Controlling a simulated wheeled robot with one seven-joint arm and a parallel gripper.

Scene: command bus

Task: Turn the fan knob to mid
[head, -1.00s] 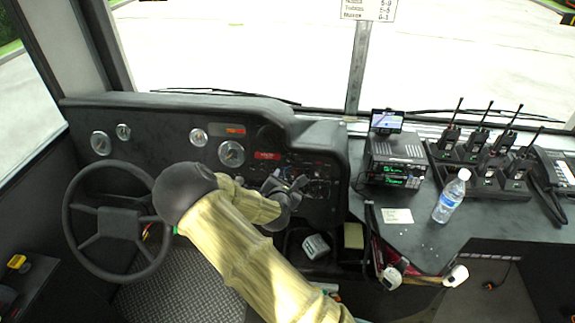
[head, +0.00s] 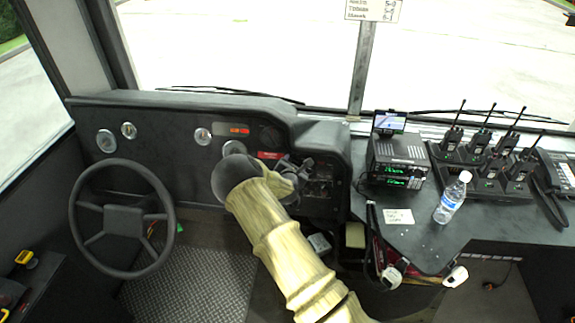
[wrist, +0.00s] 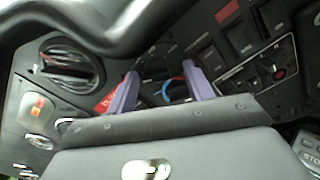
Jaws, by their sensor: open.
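My gripper (head: 298,170) is in front of the dashboard's switch panel (head: 322,187); the arm hides part of that panel. In the wrist view its two purple fingers (wrist: 162,74) are apart with nothing clamped between them. A dark round dial with a blue and red arc (wrist: 172,90) shows between the fingers, partly hidden by the gripper body. A small red-marked knob (wrist: 279,73) sits on a plate to the right of the fingers. I cannot read which control is the fan knob or its setting. Contact between fingers and dial cannot be told.
The steering wheel (head: 122,218) stands left of my arm. A round air vent (wrist: 72,62) and rocker switches (wrist: 243,38) surround the dial in the wrist view. The right counter holds a radio (head: 397,160), a water bottle (head: 452,198) and several walkie-talkies (head: 485,160).

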